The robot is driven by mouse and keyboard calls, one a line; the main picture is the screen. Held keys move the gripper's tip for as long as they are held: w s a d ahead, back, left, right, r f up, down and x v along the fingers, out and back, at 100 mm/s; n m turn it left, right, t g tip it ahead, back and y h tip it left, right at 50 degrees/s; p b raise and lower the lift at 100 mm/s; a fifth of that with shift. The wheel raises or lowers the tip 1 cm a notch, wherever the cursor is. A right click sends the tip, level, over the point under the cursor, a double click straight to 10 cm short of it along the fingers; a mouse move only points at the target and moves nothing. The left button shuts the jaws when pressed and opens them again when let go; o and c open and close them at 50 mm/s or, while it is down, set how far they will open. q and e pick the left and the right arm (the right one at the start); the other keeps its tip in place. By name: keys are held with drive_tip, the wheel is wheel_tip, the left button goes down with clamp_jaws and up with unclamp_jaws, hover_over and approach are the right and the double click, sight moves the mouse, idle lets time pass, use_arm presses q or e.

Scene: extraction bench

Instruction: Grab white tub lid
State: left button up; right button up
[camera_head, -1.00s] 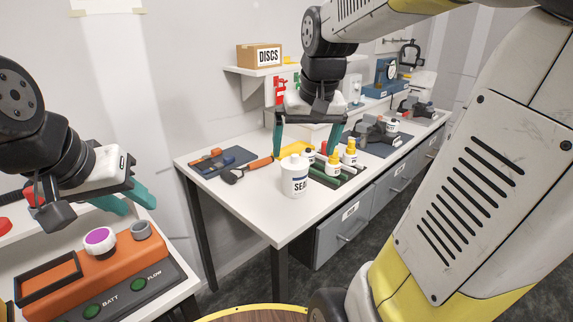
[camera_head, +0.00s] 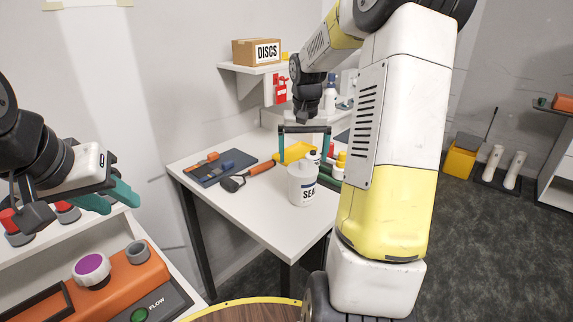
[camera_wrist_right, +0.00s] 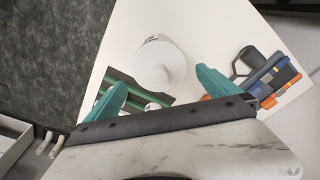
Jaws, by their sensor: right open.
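A white tub (camera_head: 301,188) with a dark label reading "SEAL" stands upright on the white bench. Its white lid (camera_head: 301,170) is on top; in the right wrist view the lid (camera_wrist_right: 160,62) is a pale disc ahead of the fingers. My right gripper (camera_head: 304,150) is open and empty, pointing down above and slightly behind the tub, with its teal fingers apart. In the wrist view the lid lies beyond the gap between the fingertips (camera_wrist_right: 160,90). My left gripper (camera_head: 108,198) is empty and apart from the tub, over the left-hand bench, its fingers apart.
A dark mat (camera_head: 219,167) with tools and a hammer-like tool (camera_head: 247,176) with an orange handle lie left of the tub. Small bottles (camera_head: 339,165) stand close behind it at right. A yellow tray (camera_head: 297,152) is behind. The bench's front is clear.

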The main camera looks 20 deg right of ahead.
sight(303, 167)
drive_tip(key=shift+w+f, duration=0.1)
drive_tip(key=shift+f, duration=1.35)
drive_tip(key=c, duration=1.2)
drive_tip(key=shift+o, duration=0.2)
drive_tip(key=shift+r, duration=0.1)
